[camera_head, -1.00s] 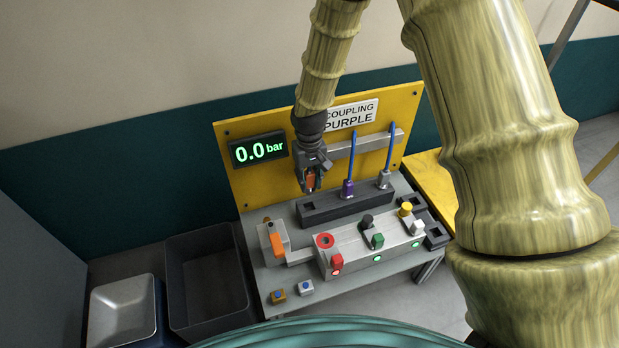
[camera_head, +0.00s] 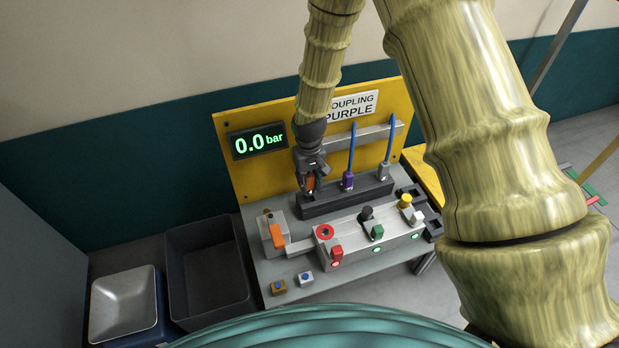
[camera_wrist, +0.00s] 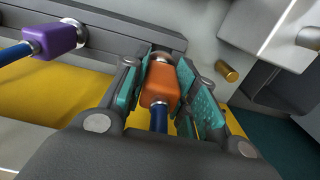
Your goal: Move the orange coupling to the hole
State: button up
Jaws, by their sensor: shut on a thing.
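The orange coupling (camera_wrist: 160,85) is between the two teal-padded fingers of my gripper (camera_wrist: 162,88), which is shut on it. Its blue hose runs back toward my wrist, and its metal nose points away. In the head view my gripper (camera_head: 310,184) is over the left end of the dark rack (camera_head: 345,202), with a little orange showing between the fingers. The rack's left hole is hidden behind the gripper and coupling. I cannot tell whether the nose is in it. The purple coupling (camera_head: 348,181) and a grey coupling (camera_head: 384,172) stand upright in the rack.
A grey block (camera_head: 380,245) with a red ring and coloured knobs stands in front of the rack. An orange-handled clamp (camera_head: 277,236) is to its left. The yellow panel (camera_head: 237,175) with a 0.0 bar display rises behind. An empty dark bin (camera_head: 205,275) is at left.

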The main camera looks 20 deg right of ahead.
jog(key=shift+f, duration=1.7)
jog(key=o, duration=1.1)
jog(key=shift+o, duration=0.2)
notch_tip(320, 180, up, 12)
